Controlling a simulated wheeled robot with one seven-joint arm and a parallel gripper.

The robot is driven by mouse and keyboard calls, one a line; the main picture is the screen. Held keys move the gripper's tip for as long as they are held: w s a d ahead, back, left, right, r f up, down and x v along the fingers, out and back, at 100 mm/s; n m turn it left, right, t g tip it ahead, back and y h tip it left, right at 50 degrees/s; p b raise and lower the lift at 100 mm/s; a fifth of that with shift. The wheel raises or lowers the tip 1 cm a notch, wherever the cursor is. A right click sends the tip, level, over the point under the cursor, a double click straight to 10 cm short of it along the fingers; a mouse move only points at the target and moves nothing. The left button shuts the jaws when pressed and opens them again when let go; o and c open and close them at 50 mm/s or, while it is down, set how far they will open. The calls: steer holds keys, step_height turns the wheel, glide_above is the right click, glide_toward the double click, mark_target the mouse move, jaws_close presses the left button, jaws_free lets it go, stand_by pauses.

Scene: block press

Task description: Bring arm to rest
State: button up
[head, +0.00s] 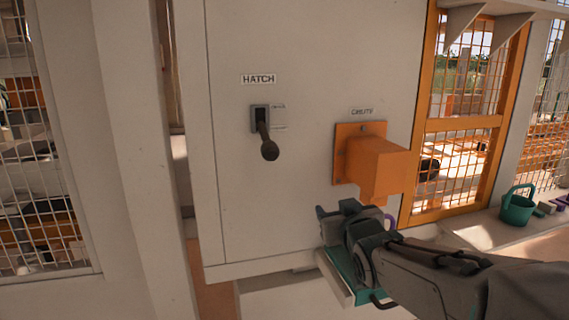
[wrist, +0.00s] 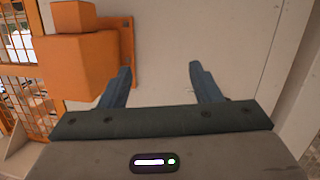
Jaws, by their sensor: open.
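My gripper (wrist: 160,88) is open in the wrist view, its two dark blue fingers apart with only the pale panel behind them. In the head view my arm reaches in from the lower right, and its end is just below the orange box on the panel. The fingers are mostly hidden there by the wrist. No object shows between the fingers.
The pale panel (head: 300,205) carries a dark lever (head: 268,148) under a HATCH label, its knob tilted down. The orange box (head: 378,165) juts out at right.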

steer(key=s+d+m+g+h+p, duration=0.1)
steer(key=s+g+p, duration=0.5)
steer(key=s, duration=0.5)
steer(key=s+d+m+g+h+p, duration=0.1)
steer(key=s+d+m+g+p, duration=0.1)
steer(key=s+g+p, duration=0.5)
steer(key=s+p, duration=0.1)
steer(key=s, duration=0.4)
steer(key=shift+s+d+p, duration=0.2)
steer(key=shift+d+p, duration=0.1)
steer(key=shift+p, duration=0.1)
steer(key=shift+r, duration=0.1)
